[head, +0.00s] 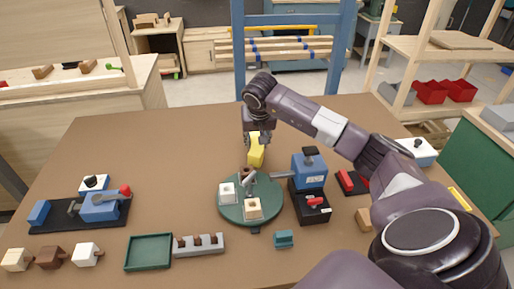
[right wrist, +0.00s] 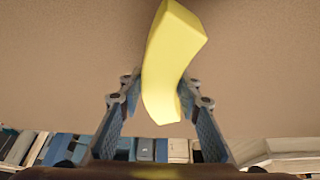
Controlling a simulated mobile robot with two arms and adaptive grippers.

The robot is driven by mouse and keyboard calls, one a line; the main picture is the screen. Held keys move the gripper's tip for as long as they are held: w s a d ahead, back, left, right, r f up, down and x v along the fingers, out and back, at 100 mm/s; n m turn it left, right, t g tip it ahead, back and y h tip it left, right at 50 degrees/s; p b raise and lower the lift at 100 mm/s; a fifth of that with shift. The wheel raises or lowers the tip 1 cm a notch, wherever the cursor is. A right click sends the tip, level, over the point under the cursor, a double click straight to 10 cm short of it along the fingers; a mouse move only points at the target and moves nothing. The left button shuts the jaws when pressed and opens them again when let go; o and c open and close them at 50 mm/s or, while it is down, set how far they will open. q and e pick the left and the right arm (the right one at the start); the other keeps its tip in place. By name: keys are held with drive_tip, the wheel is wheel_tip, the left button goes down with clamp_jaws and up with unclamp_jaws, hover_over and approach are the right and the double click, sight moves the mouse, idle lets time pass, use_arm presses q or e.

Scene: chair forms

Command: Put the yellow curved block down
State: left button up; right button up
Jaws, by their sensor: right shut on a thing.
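The yellow curved block (head: 256,152) is near the middle of the brown table, behind the round green plate. My right gripper (head: 257,136) points down and is shut on the block from above. In the right wrist view the block (right wrist: 172,55) stands between the two fingers (right wrist: 162,100), which press on its sides. The table's surface (right wrist: 70,60) fills the background there. I cannot tell whether the block touches the table. My left gripper does not show in the head view.
The round green plate (head: 234,212) holds small blocks close in front of the gripper. A blue machine (head: 310,170) stands to its right, a blue vise (head: 100,207) at the left. A green tray (head: 148,252) lies at the front. The table's back left (head: 150,140) is clear.

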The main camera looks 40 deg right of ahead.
wheel_tip(320, 180, down, 3)
drive_tip(key=shift+r, duration=0.2)
drive_tip(key=shift+f, duration=0.1)
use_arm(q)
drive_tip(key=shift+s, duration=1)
use_arm(e)
drive_tip(key=shift+f, duration=0.1)
drive_tip(key=o, duration=1.1)
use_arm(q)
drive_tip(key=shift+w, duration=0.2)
use_arm(e)
drive_tip(key=shift+o, duration=0.9)
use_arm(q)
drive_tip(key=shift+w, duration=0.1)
